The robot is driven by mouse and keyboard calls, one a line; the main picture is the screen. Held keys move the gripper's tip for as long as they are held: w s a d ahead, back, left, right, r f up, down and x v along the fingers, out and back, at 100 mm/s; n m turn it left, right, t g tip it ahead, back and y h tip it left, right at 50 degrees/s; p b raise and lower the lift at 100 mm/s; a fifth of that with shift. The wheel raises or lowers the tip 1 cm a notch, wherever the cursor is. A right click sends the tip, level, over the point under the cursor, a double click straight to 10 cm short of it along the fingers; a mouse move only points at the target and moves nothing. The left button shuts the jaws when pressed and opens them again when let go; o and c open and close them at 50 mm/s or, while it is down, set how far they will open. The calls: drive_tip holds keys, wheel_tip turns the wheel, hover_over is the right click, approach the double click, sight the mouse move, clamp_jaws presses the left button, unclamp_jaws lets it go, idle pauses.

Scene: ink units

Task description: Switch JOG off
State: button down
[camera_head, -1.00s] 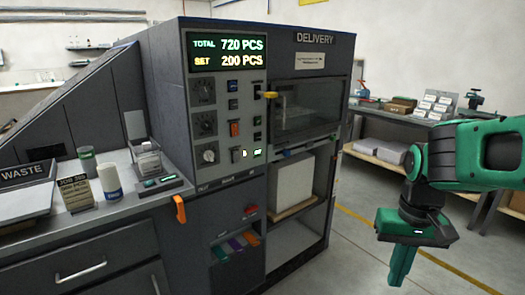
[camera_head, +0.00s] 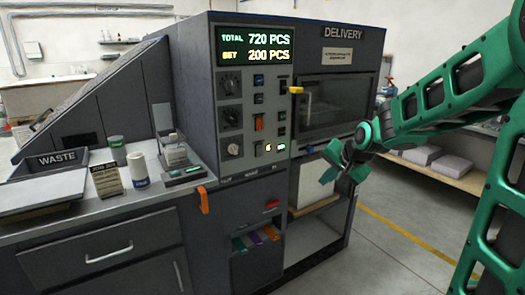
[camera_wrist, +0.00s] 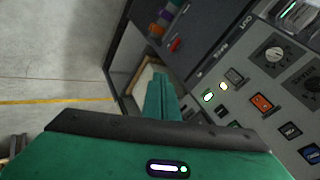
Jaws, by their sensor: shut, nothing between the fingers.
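The grey machine's control panel (camera_head: 254,105) carries dials, small switches and an orange-red switch (camera_head: 259,122).
A yellow handle (camera_head: 296,90) sticks out beside the delivery window (camera_head: 335,103). An orange hook-like part (camera_head: 203,200) juts from the counter edge. The counter holds a waste tray (camera_head: 45,192), a white cylinder (camera_head: 138,170) and a card (camera_head: 106,180). Open floor (camera_head: 390,265) lies at right.

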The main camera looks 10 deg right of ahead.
drive_tip(key=w+a+r+m+t+y, duration=0.1)
drive_tip(key=w+a+r+m+t, duration=0.1)
drive_tip(key=w+a, duration=0.2)
drive_tip(key=w+a+r+m+t+y, duration=0.2)
drive_tip(key=w+a, duration=0.2)
drive_tip(key=w, duration=0.7)
drive_tip(key=shift+a, duration=0.15)
drive_tip(key=shift+w, duration=0.1)
approach(261, 148)
wheel_tip(261, 148, down, 3)
drive_tip(key=w, duration=0.2)
drive_tip(key=w+a, duration=0.1)
drive_tip(key=w, duration=0.1)
drive_tip(key=shift+a, duration=0.15)
drive_tip(key=shift+w+a, duration=0.15)
drive_tip(key=shift+w, duration=0.3)
